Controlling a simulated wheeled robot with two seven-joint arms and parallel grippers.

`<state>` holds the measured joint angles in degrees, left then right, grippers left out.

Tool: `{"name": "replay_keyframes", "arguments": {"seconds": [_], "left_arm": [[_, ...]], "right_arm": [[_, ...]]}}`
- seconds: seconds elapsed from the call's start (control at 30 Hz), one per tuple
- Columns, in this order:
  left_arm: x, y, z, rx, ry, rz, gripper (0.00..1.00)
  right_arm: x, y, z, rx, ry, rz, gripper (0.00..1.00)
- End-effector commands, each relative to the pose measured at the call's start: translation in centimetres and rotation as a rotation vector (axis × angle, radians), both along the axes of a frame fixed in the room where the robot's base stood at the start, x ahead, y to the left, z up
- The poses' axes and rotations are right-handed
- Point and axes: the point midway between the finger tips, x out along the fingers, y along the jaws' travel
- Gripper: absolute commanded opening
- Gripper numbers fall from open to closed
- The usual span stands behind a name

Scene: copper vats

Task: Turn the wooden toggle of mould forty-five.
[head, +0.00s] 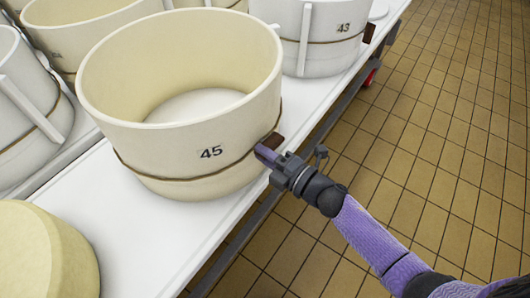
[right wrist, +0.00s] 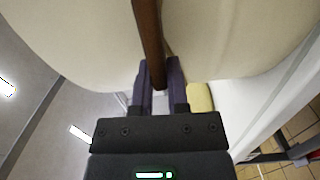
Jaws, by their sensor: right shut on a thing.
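Mould forty-five (head: 150,150) is a large, open, cream tub with a black "45" on its front and a cord around its lower wall. Its dark brown wooden toggle (head: 274,141) sits on the cord at the mould's right side. My right gripper (head: 266,154) is shut on the toggle. In the right wrist view the toggle (right wrist: 148,35) runs as a long brown bar down between the two purple fingers of the gripper (right wrist: 159,78), against the mould's pale wall (right wrist: 80,40). My left gripper is not in view.
Mould forty-three (head: 322,50) stands behind on the same white table (head: 130,235), with its own brown toggle (head: 369,33). More moulds stand left and behind. A yellow cheese-like round (head: 45,255) is at front left. The tiled floor (head: 440,130) at right is clear.

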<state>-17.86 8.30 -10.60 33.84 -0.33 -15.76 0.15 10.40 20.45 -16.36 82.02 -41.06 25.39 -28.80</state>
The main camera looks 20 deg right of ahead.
Motion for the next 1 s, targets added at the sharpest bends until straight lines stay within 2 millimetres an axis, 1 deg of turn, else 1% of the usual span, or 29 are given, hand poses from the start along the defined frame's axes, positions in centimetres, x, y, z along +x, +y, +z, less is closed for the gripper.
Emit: {"name": "replay_keyframes", "arguments": {"seconds": [0.13, 0.3, 0.67, 0.7, 0.77, 0.8, 0.87, 1.0], "left_arm": [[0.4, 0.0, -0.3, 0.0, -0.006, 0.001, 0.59], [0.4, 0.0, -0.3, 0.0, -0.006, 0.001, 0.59], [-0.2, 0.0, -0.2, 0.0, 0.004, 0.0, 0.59], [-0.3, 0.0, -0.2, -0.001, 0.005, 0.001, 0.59], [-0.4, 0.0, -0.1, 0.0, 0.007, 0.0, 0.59], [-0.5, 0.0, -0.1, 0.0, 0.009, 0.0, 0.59], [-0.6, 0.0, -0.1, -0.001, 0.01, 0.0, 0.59], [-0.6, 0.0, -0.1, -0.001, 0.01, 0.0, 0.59]], "right_arm": [[-0.1, 0.0, -0.2, -0.03, -0.018, 0.001, 0.0], [-0.1, 0.0, -0.3, -0.046, -0.03, 0.001, 0.0], [-0.1, 0.0, -0.3, -0.05, -0.031, 0.001, 0.0], [-0.1, 0.0, -0.3, -0.05, -0.031, 0.001, 0.21], [-0.1, 0.0, -0.3, -0.05, -0.031, 0.001, 0.34], [-0.1, 0.0, -0.3, -0.049, -0.031, 0.001, 0.42], [0.0, 0.0, -0.3, -0.049, -0.031, 0.001, 0.54], [0.0, 0.0, -0.2, -0.048, -0.032, 0.001, 0.54]]}}
